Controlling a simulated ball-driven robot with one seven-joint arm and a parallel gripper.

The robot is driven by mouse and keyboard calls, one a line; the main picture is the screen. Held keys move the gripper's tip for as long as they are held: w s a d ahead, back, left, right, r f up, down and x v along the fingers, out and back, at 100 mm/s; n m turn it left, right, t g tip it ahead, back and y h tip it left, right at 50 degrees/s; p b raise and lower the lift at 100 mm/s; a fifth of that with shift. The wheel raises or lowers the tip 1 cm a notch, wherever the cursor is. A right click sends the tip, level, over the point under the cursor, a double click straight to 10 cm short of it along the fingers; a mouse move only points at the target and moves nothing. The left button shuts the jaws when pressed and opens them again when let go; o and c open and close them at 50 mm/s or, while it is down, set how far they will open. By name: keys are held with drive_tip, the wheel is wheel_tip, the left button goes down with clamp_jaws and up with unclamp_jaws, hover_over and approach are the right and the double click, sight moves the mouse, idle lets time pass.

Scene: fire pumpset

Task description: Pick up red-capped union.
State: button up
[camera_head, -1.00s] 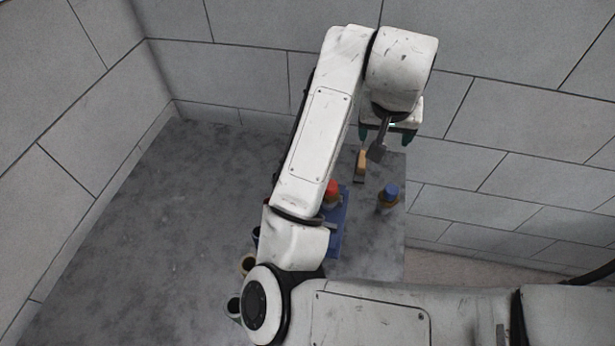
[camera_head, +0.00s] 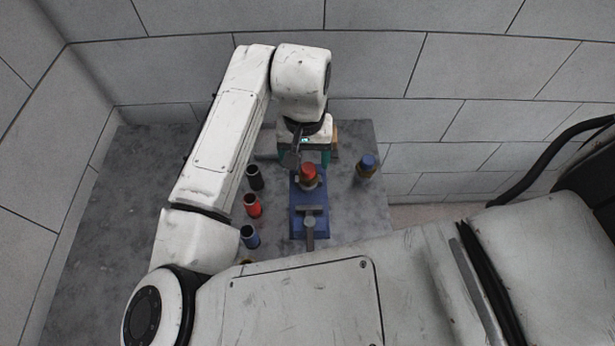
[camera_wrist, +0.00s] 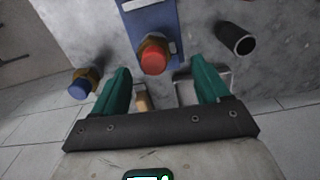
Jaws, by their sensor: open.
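The red-capped union (camera_head: 308,174) stands upright at the back end of a blue base on the grey table. It has a red cap and a brass-coloured body. In the wrist view the union (camera_wrist: 154,57) shows just beyond and between the fingertips. My gripper (camera_head: 307,160) hangs at the table's back, behind the union. In the wrist view its two green fingers (camera_wrist: 163,80) are spread apart with nothing held between them.
A blue-capped fitting (camera_head: 366,166) stands to the right. Black (camera_head: 255,178), red (camera_head: 252,205) and blue (camera_head: 250,236) cups line the left. The blue base (camera_head: 296,222) carries a grey metal part (camera_head: 309,222). A tan-handled tool lies behind. The table's left is clear.

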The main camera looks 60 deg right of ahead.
sight(308, 167)
drive_tip(key=shift+s+d+f+p, duration=0.1)
drive_tip(key=shift+s+f+p, duration=0.15)
drive_tip(key=shift+f, duration=0.95)
drive_tip(key=shift+s+f+p, duration=0.15)
drive_tip(key=shift+f+p, duration=0.1)
drive_tip(key=shift+f, duration=0.9)
drive_tip(key=shift+c, duration=0.3)
clamp_jaws()
